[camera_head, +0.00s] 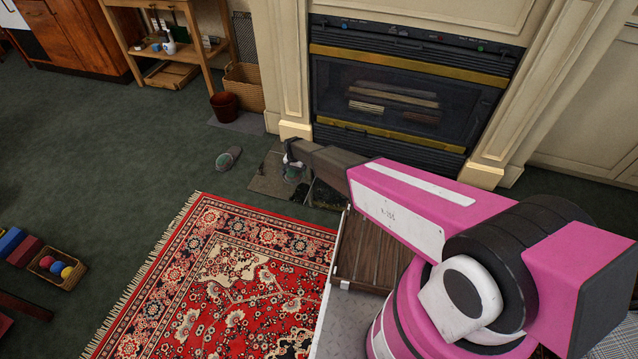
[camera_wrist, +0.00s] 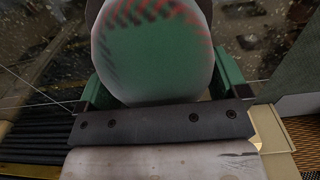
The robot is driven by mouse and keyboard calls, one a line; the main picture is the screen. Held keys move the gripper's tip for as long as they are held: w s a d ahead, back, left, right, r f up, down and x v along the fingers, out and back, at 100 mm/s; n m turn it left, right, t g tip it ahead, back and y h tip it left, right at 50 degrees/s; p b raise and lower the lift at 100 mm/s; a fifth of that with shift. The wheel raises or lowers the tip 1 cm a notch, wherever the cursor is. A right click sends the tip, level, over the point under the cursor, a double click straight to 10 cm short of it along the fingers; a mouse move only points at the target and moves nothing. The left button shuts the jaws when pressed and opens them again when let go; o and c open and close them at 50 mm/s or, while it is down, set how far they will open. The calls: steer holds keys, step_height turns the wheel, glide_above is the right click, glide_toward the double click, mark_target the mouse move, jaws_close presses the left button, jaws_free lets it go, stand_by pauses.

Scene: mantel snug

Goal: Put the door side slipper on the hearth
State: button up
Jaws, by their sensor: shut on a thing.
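A slipper (camera_wrist: 155,50), green and pale with a dark and red patterned band, fills the top of the wrist view between my green jaws. My gripper (camera_head: 292,170) is shut on it, low over the hearth (camera_head: 268,182), a dark stone slab before the fireplace. A second grey-green slipper (camera_head: 229,158) lies on the carpet left of the hearth. The frames do not show which slipper is the door side one.
A red patterned rug (camera_head: 250,265) lies in front of the hearth. A dark red bucket (camera_head: 224,106) and a wicker basket (camera_head: 244,88) stand left of the fireplace (camera_head: 400,95). A small basket of balls (camera_head: 58,270) sits far left.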

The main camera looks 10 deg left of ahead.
glide_above(318, 185)
step_height(318, 185, down, 7)
steer(key=shift+a, duration=0.1)
steer(key=shift+f, duration=2)
steer(key=shift+f, duration=0.1)
steer(key=o, duration=0.6)
steer(key=shift+f, duration=0.1)
steer(key=shift+o, duration=0.2)
